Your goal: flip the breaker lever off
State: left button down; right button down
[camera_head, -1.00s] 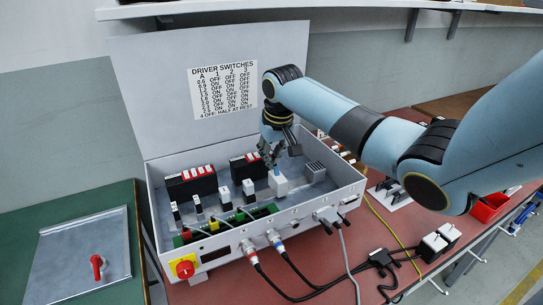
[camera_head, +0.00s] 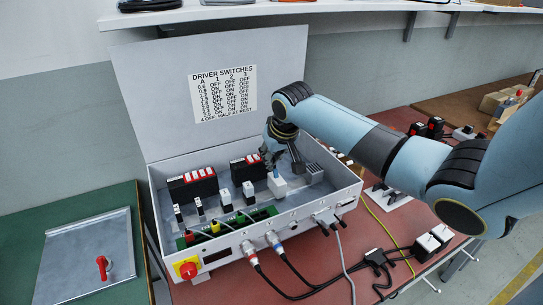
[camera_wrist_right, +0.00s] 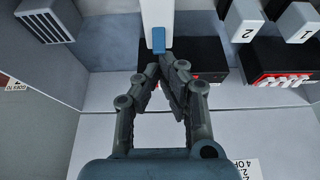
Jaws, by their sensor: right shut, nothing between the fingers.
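The breaker is a white block (camera_head: 277,186) inside the open grey control box (camera_head: 330,205), and its small blue lever (camera_head: 276,173) is on top. In the right wrist view the white block (camera_wrist_right: 159,12) comes in from the top edge, with the blue lever (camera_wrist_right: 158,39) at its near end. My right gripper (camera_head: 270,163) is above the box, just beside the lever. Its fingertips (camera_wrist_right: 167,62) are together and empty, a small gap from the lever in the wrist picture. Whether they touch it I cannot tell. My left gripper is not in view.
Black modules with red and white switches (camera_head: 192,185) stand at the box's back wall. Several smaller white switches (camera_head: 225,195) stand left of the breaker. The raised lid (camera_head: 215,90) is behind my gripper. Cables (camera_head: 285,268) leave the box's front.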

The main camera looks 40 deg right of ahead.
aim_at(276, 173)
jog(key=shift+s+a+r+t+h+p, duration=0.1)
jog(key=shift+s+t+h+p, duration=0.05)
jog(key=shift+s+t+p, duration=0.3)
jog(key=shift+s+a+r+t+h+p, duration=0.1)
jog(key=shift+s+t+h+p, duration=0.1)
jog(key=shift+t+p, duration=0.35)
jog(key=t, duration=0.1)
jog(key=s+t+h, duration=0.1)
jog(key=t, duration=0.1)
jog(key=shift+s+a+r+p, duration=0.1)
jog(key=shift+s+a+p, duration=0.1)
jog(key=shift+p, duration=0.2)
jog(key=shift+w, duration=0.1)
jog(key=shift+r, duration=0.15)
jog(key=shift+r+p, duration=0.75)
jog(key=shift+p, duration=0.2)
